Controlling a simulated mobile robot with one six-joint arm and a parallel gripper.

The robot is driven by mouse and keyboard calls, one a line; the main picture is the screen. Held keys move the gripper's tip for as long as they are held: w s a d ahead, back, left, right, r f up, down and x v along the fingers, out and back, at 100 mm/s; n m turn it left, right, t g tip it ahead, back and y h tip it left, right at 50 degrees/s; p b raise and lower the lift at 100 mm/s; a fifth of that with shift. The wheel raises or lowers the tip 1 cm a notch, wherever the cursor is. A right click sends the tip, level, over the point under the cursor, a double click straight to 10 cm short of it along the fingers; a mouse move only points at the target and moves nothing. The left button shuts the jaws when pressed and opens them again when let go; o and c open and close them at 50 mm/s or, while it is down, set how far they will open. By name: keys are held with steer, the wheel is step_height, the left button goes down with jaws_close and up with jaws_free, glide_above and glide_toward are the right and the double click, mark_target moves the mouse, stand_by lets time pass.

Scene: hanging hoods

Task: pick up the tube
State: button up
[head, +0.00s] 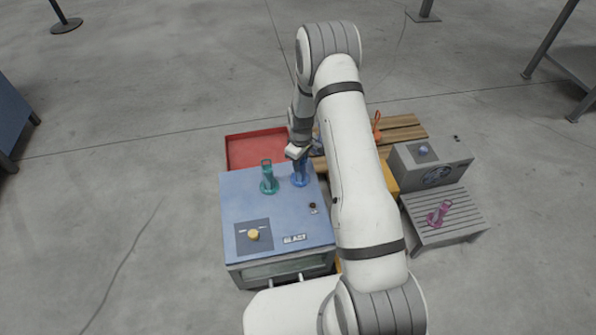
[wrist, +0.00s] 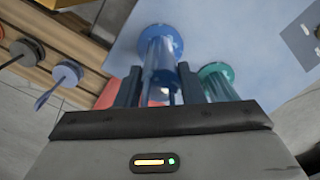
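A blue tube (head: 300,174) with a round flange stands upright on the blue-topped box (head: 280,215), near its far right corner. My gripper (head: 298,150) is at the top of this tube in the head view, partly hidden by my arm. In the wrist view the blue tube (wrist: 158,62) lies between the two fingers of my gripper (wrist: 160,80), with its flange beyond the fingertips. I cannot tell whether the fingers touch it. A teal tube (head: 268,178) stands just left of it; it also shows in the wrist view (wrist: 217,80). A magenta tube (head: 439,213) is on the grey slatted stand at right.
A red tray (head: 256,148) lies behind the blue-topped box. A wooden slatted pallet (head: 402,128) with an orange-handled thing (head: 376,125) is behind my arm. A grey box (head: 440,163) stands behind the slatted stand (head: 465,220). Floor at left is clear.

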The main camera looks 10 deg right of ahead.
jaws_close()
steer(key=shift+r, duration=0.1)
